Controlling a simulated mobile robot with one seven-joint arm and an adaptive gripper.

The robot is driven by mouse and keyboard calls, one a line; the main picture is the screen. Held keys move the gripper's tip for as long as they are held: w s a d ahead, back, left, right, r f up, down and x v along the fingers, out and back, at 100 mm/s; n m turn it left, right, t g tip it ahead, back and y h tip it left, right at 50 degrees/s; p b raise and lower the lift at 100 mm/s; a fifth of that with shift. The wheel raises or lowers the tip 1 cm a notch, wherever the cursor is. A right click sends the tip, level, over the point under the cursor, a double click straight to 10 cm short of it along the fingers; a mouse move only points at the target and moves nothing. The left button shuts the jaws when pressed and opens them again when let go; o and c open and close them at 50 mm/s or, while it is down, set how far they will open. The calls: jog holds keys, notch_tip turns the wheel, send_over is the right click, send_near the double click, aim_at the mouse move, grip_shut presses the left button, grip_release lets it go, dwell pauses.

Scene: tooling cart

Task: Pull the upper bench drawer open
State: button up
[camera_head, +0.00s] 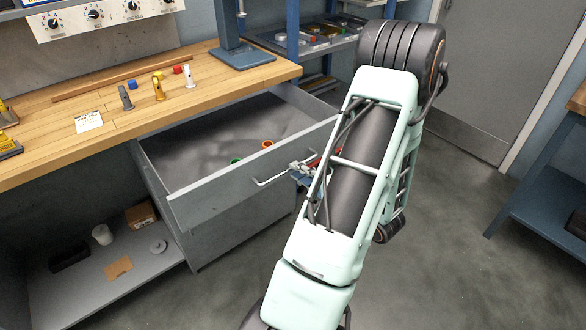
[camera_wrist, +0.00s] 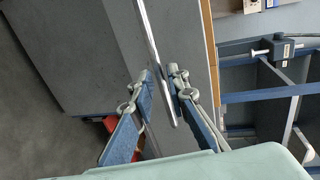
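The upper bench drawer (camera_head: 210,197) stands well out from under the wooden benchtop, its grey interior exposed. Its bar handle (camera_head: 270,181) is on the front panel. My gripper (camera_head: 303,170) is at the right end of this handle, partly hidden by my arm. In the wrist view my gripper (camera_wrist: 160,75) has its blue fingers on either side of the metal handle bar (camera_wrist: 152,45), with the tips close against it. Contact at the tips is hard to make out. A green ring (camera_head: 235,160) and an orange ring (camera_head: 267,144) lie inside the drawer.
The benchtop (camera_head: 60,140) carries small tools, blocks and a paper label. A lower shelf (camera_head: 120,285) holds boxes and a white cup. Blue shelving (camera_head: 293,30) stands behind, and another blue table (camera_head: 545,200) is at right. Open floor (camera_head: 440,250) lies at lower right.

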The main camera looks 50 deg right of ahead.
jog(key=v, duration=0.8)
jog(key=shift+s, duration=0.4)
